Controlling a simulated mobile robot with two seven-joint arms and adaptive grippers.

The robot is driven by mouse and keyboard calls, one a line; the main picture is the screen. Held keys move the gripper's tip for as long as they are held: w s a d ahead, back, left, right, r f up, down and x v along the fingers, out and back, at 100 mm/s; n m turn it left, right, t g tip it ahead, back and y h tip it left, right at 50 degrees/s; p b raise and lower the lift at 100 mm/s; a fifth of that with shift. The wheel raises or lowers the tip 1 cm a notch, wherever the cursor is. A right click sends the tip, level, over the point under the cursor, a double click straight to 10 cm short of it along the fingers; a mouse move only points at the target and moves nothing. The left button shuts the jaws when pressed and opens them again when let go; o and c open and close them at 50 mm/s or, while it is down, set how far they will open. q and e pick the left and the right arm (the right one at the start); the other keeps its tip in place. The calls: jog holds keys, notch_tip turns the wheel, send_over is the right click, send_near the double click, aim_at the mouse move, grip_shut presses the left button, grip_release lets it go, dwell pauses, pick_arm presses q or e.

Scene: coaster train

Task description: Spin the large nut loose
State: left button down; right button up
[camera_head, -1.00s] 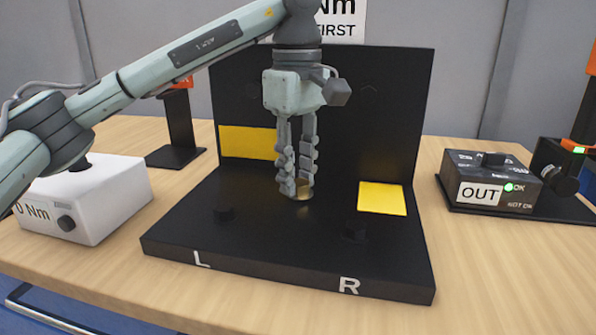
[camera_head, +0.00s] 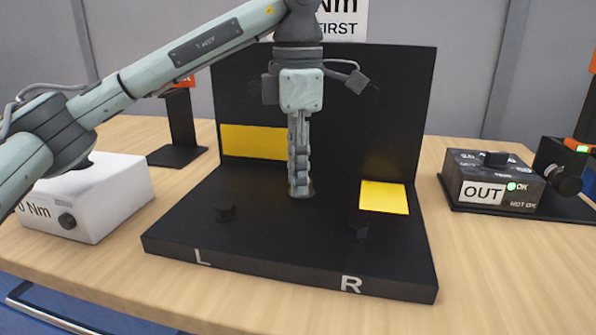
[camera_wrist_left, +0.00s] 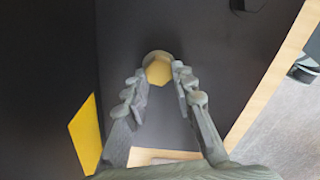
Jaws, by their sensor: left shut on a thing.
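The large nut is brassy and hexagonal. In the left wrist view the nut (camera_wrist_left: 158,70) sits on a round base between my left fingertips. In the head view only a small brassy edge of the nut (camera_head: 310,189) shows at the foot of the fingers, on the black fixture's base plate (camera_head: 270,235). My left gripper (camera_head: 300,190) points straight down and is shut on the nut; its fingers line up one behind the other in the head view. In the left wrist view the fingertips (camera_wrist_left: 158,78) lie on either side of the nut. My right gripper is not in view.
A white box (camera_head: 105,200) stands left, under my arm. A dark box marked OUT (camera_head: 490,180), with a green light, stands right. The table front is clear.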

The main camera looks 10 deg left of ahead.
pick_arm(q)
jog(key=shift+f+n, duration=0.1)
jog(key=shift+n, duration=0.5)
jog(key=shift+s, duration=0.1)
jog(key=c, duration=1.2)
grip_release()
jog(key=shift+r, duration=6)
